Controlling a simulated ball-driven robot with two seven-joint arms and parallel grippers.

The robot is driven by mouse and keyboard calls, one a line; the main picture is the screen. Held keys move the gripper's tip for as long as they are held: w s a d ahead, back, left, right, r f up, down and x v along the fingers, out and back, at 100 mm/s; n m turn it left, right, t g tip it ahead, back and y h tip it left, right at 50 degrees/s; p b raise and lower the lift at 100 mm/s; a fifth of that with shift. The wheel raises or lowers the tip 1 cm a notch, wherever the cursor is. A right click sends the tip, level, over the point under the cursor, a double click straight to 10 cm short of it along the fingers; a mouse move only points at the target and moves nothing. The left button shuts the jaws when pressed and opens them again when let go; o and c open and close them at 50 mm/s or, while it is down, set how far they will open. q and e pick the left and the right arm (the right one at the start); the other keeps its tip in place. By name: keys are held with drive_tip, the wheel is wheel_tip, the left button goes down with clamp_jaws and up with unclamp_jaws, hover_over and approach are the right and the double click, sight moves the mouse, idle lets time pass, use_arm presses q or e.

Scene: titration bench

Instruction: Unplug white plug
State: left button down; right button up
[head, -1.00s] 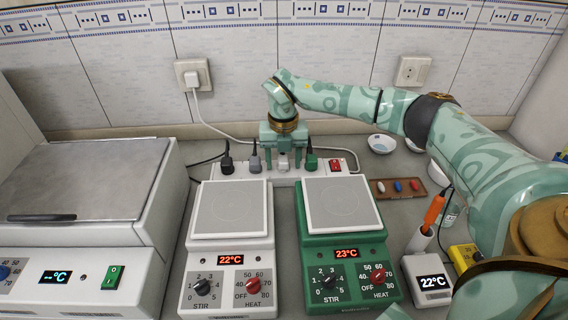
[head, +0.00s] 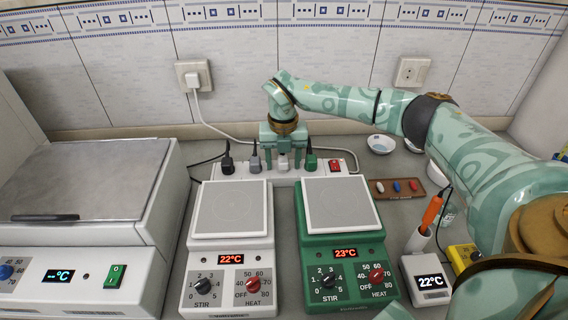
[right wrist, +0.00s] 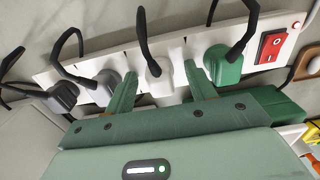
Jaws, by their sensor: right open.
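The white plug (head: 283,162) sits in the white power strip (head: 232,169) behind the two hotplates, between a grey plug (head: 255,162) and a green plug (head: 311,160). My right gripper (head: 284,157) points down over it, open, with one finger on each side. In the right wrist view the white plug (right wrist: 158,82) with its black cord stands between the two fingers (right wrist: 160,92). Small gaps show beside it, so the fingers do not appear closed on it. My left gripper is not in view.
A black plug (head: 228,162) is at the strip's left end and a red switch (head: 335,166) at its right. A white hotplate (head: 231,210) and a green hotplate (head: 342,205) stand in front. A small tray (head: 397,195) with stir bars lies to the right.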

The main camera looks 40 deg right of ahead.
sight(283, 158)
drive_tip(key=shift+p, duration=0.35)
clamp_jaws()
idle(0.3)
drive_tip(key=shift+r+p, duration=2.45)
drive_tip(key=shift+r, duration=0.6)
